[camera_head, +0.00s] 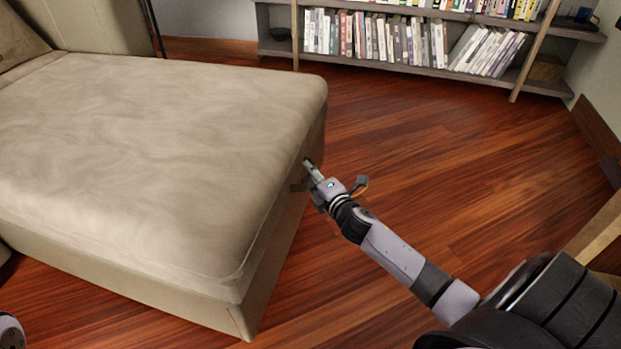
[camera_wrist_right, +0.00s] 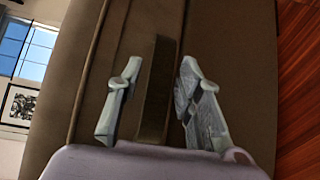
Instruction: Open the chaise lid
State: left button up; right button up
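The beige chaise (camera_head: 150,160) fills the left of the head view, its padded lid flat and closed on the base. My right gripper (camera_head: 311,170) is at the chaise's right side face, just under the lid's edge. In the right wrist view its two fingers (camera_wrist_right: 160,85) are apart, one on each side of a dark strap-like strip (camera_wrist_right: 157,95) on the brown upholstery. A gap shows between the strip and each finger. The strip is hidden behind the gripper in the head view. My left gripper is not in view.
A bookshelf (camera_head: 400,70) with rows of books stands along the back wall. The wooden floor (camera_head: 440,150) between the chaise and the shelf is clear. A light wooden piece (camera_head: 598,230) shows at the right edge, near my right arm.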

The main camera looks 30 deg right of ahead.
jog(key=shift+w, duration=0.15)
jog(key=shift+c, duration=0.2)
grip_shut()
dwell(0.7)
